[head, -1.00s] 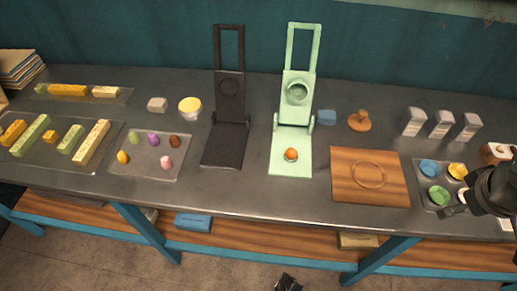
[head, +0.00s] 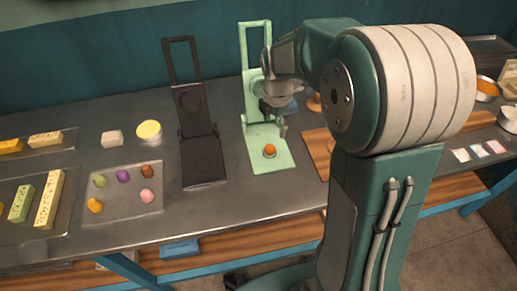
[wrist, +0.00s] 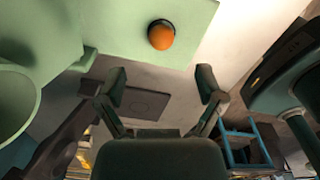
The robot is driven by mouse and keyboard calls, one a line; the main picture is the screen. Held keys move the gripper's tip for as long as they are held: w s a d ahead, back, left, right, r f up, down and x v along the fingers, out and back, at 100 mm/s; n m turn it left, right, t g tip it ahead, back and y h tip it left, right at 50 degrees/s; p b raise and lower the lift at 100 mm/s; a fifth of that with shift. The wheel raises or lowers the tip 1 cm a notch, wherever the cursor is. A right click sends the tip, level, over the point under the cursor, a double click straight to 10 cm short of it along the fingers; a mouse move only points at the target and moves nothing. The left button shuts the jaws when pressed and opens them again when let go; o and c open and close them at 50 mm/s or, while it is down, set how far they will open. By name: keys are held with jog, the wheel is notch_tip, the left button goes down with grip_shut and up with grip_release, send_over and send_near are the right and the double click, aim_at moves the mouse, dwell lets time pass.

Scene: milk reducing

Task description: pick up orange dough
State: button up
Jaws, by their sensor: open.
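The orange dough (head: 270,150) is a small ball resting on the flat base plate of the light green press (head: 257,160), whose hinged lid stands open. The wrist view also shows the orange dough (wrist: 161,38), with a dark rim beside it, on the pale green plate (wrist: 120,18). My gripper (head: 277,130) is above and slightly behind the dough in the head view, apart from it. In the wrist view my gripper (wrist: 162,85) has its two fingers spread with nothing between them. The dough lies beyond the fingertips, roughly centred between them.
A black press (head: 203,165) stands open to the left. A tray (head: 125,205) of several coloured dough balls lies farther left. A wooden board (head: 317,145) is to the right, partly hidden by my arm. The table's front edge is close to the green press.

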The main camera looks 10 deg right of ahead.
aim_at(270, 146)
notch_tip(270, 146, down, 3)
jog(key=shift+d+r, duration=0.1)
jog(key=f, duration=0.1)
jog(key=a+f, duration=0.1)
jog(key=f, duration=0.3)
jog(key=shift+s+a, duration=0.2)
jog(key=shift+a, duration=0.15)
jog(key=shift+d+f, duration=0.2)
jog(key=shift+f, duration=0.3)
jog(key=shift+d, duration=0.1)
jog(key=c, duration=1.1)
